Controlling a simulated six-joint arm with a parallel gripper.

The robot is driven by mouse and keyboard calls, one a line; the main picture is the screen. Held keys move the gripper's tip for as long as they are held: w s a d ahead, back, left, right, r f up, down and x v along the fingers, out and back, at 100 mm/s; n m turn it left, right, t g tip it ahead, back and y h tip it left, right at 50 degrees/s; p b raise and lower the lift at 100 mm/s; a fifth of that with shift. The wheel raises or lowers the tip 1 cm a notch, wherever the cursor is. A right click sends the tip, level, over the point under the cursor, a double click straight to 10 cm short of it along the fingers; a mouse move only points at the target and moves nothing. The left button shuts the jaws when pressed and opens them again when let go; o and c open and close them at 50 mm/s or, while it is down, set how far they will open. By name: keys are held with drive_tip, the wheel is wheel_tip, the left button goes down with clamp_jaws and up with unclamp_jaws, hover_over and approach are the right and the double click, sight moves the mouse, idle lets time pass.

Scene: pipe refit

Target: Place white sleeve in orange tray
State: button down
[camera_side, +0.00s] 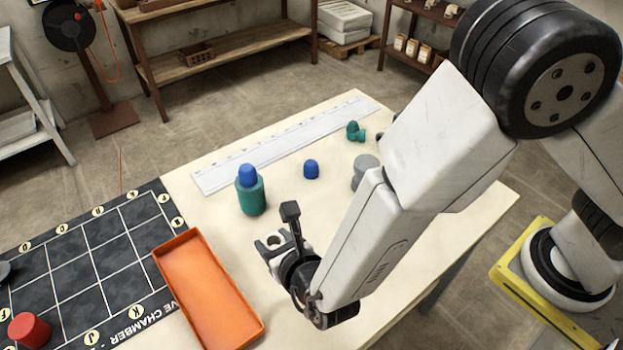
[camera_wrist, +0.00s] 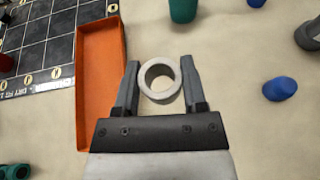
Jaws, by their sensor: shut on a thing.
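The white sleeve (camera_wrist: 160,80) is a short hollow ring, held between the two fingers of my gripper (camera_wrist: 160,84) in the wrist view. In the side view my gripper (camera_side: 281,254) is shut on the sleeve (camera_side: 272,241), above the table and just right of the orange tray. The orange tray (camera_side: 208,288) is a long, shallow, empty-looking tray at the table's front left. It also shows left of my gripper in the wrist view (camera_wrist: 97,85). The sleeve is outside the tray, and its height above the table is hard to tell.
A teal cylinder with a blue cap (camera_side: 251,190) stands behind my gripper. A loose blue cap (camera_side: 311,169), a grey part (camera_side: 365,170) and a teal fitting (camera_side: 355,132) lie further back. A black grid mat (camera_side: 85,255) with a red cylinder (camera_side: 30,330) lies left of the tray.

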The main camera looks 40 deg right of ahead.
drive_tip(key=a+n+y, duration=0.1)
drive_tip(key=a+y, duration=0.1)
drive_tip(key=a, duration=0.1)
drive_tip(key=a+n, duration=0.1)
drive_tip(key=a, duration=0.1)
drive_tip(key=shift+s+a+r+n+y, duration=0.1)
drive_tip(key=shift+s+r+n+y, duration=0.2)
drive_tip(key=shift+s+y, duration=0.1)
hover_over(199, 282)
drive_tip(key=s+d, duration=0.1)
drive_tip(key=f, duration=0.8)
drive_tip(key=shift+s+d, duration=0.1)
drive_tip(key=shift+s, duration=0.1)
drive_tip(key=shift+w+a+f, duration=0.35)
drive_tip(key=shift+w+f, duration=0.1)
drive_tip(key=shift+f, duration=0.2)
drive_tip(key=shift+w+a+f, duration=0.2)
drive_tip(key=shift+f, duration=1.65)
